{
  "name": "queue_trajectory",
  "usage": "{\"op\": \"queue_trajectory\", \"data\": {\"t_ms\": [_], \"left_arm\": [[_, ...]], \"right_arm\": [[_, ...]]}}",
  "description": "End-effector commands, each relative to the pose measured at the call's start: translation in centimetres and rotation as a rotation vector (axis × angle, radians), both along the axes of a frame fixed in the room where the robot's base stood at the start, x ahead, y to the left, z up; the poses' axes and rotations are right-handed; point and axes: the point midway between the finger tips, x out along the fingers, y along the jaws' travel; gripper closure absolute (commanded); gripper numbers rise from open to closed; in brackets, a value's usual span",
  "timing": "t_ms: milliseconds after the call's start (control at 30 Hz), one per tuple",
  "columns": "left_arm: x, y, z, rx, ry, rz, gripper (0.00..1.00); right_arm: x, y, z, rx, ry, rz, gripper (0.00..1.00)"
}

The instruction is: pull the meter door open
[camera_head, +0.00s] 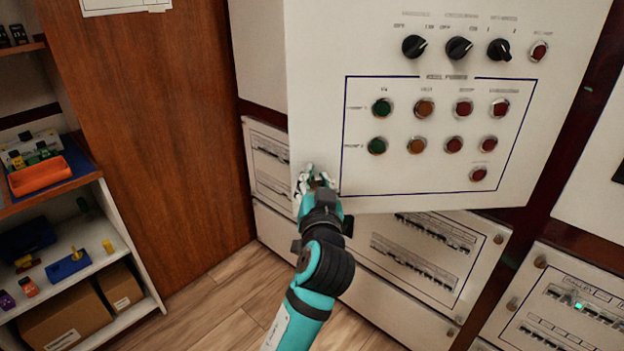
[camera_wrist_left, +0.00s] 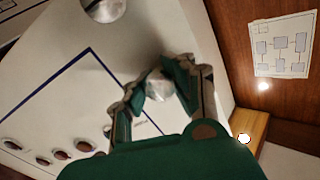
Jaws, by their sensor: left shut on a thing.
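The meter door (camera_head: 390,155) is a pale panel with black knobs along the top and green, orange and red buttons in a blue-framed area. It stands out from the cabinet front, swung partly open, with breaker rows showing below and behind it. My left gripper (camera_head: 316,182) is at the door's lower left corner. In the left wrist view its fingers (camera_wrist_left: 160,88) are closed around a small round metal knob (camera_wrist_left: 158,84) on the door (camera_wrist_left: 130,30). The fingers hide part of the knob. My right gripper is in neither view.
A shelf (camera_head: 85,222) with an orange tray (camera_head: 40,174), small parts and cardboard boxes stands at the left beside a brown wood panel (camera_head: 160,130). More breaker panels (camera_head: 570,305) are at the lower right. Wooden floor (camera_head: 215,300) is clear between shelf and cabinet.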

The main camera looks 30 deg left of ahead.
Motion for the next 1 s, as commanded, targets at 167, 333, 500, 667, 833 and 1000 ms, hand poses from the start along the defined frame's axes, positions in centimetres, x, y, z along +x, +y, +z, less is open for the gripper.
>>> {"op": "queue_trajectory", "data": {"t_ms": [167, 333, 500, 667, 833, 1000], "left_arm": [[-0.2, -0.3, 0.3, -0.001, -0.008, 0.003, 1.00], [-0.2, -0.3, 0.3, -0.001, -0.008, 0.003, 1.00], [-0.2, -0.3, 0.3, -0.002, -0.009, 0.003, 0.80], [-0.2, -0.3, 0.2, -0.001, -0.006, 0.003, 0.59], [-0.2, -0.3, 0.1, -0.001, -0.005, 0.003, 0.51], [-0.2, -0.3, 0.2, -0.001, -0.004, 0.002, 0.51]], "right_arm": [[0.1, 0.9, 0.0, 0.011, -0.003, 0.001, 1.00], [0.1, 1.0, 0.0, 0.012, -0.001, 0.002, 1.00], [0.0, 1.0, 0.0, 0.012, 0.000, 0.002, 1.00], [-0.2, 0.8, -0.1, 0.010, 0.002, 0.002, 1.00], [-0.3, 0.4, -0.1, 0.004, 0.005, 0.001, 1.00], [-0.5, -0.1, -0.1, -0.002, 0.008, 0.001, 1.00]]}}
